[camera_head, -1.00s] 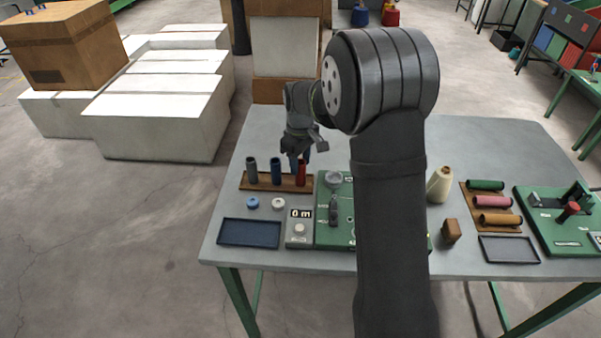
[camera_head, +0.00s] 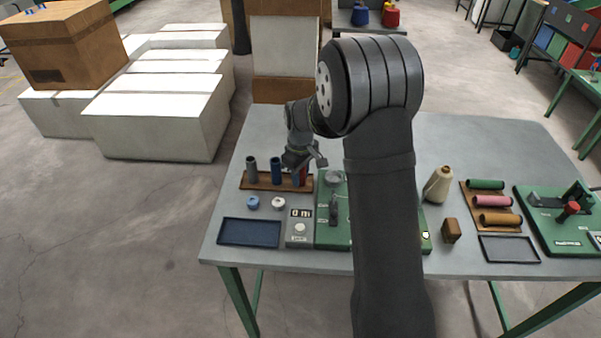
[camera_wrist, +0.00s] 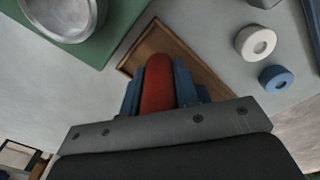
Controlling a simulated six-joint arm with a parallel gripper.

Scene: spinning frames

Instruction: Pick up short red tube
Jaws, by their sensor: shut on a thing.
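The short red tube (camera_head: 301,178) stands at the right end of a brown wooden rack (camera_head: 262,184), mostly hidden by my gripper in the head view. In the wrist view the red tube (camera_wrist: 158,85) lies between the two blue fingers of my gripper (camera_wrist: 160,92), with the wooden rack (camera_wrist: 205,75) behind it. My gripper (camera_head: 299,168) is shut on the red tube from above. Whether the tube's base still touches the rack is hidden.
A green machine (camera_head: 333,235) is close on the right. A blue ring (camera_head: 253,203), a white ring (camera_head: 278,203) and a dark tray (camera_head: 249,232) lie in front.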

